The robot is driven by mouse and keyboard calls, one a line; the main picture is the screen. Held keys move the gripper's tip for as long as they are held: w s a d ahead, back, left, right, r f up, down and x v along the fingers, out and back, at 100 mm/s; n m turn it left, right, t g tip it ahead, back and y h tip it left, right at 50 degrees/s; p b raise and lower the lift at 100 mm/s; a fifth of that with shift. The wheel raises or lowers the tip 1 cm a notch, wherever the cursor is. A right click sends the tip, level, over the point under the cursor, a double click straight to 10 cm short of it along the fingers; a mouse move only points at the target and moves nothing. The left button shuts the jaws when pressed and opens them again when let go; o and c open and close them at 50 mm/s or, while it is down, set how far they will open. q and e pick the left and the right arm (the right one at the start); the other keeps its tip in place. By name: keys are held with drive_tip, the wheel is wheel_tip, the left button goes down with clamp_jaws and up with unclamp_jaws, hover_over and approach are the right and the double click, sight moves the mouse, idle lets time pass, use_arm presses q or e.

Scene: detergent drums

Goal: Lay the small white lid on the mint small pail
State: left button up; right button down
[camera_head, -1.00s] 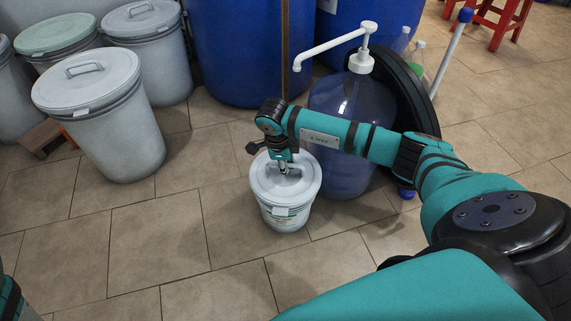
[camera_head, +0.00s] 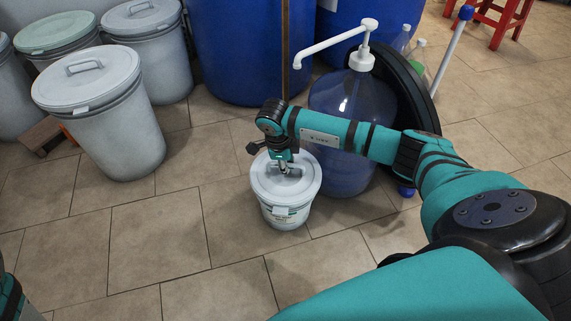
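The small white lid (camera_head: 302,181) lies level over the mouth of the small pail (camera_head: 285,216), with its rim at or very close to the pail's rim. The pail stands upright on the floor, looks pale whitish and has a printed label on its front. My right gripper (camera_head: 284,170) points down at the middle of the lid, with its fingers close together at the lid's handle. They look shut on it, though the fingertips are small and partly hidden. My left gripper is out of view; only a piece of my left arm shows at the lower left corner.
A large clear bottle with a white pump (camera_head: 352,110) stands just behind the pail, under my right forearm. Blue drums (camera_head: 240,50) stand behind. Lidded grey bins (camera_head: 115,130) stand at the left. The tiled floor left of the pail (camera_head: 160,235) is clear.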

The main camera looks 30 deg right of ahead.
drive_tip(key=shift+f, duration=0.4)
idle(1.0)
drive_tip(key=c, duration=0.9)
unclamp_jaws()
